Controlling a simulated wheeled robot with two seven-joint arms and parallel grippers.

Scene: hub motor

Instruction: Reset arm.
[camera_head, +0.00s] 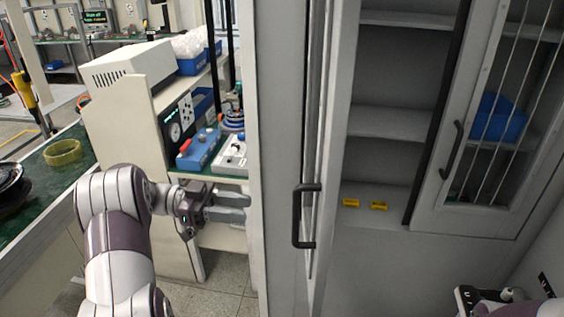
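My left arm comes up from the bottom left. My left gripper (246,208) points right, in front of the cream bench unit and beside the grey cabinet's edge. Its two pale fingers lie one above the other, and nothing shows held in them. The gap between them is too unclear to judge. Part of my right arm (540,307) shows at the bottom right corner, with a dark mechanism (470,298) at its end. The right fingers are not visible.
A tall grey cabinet (390,250) with an open door and black handle (297,215) fills the right. A cream bench unit (127,105) and green-topped table (50,205) stand left.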

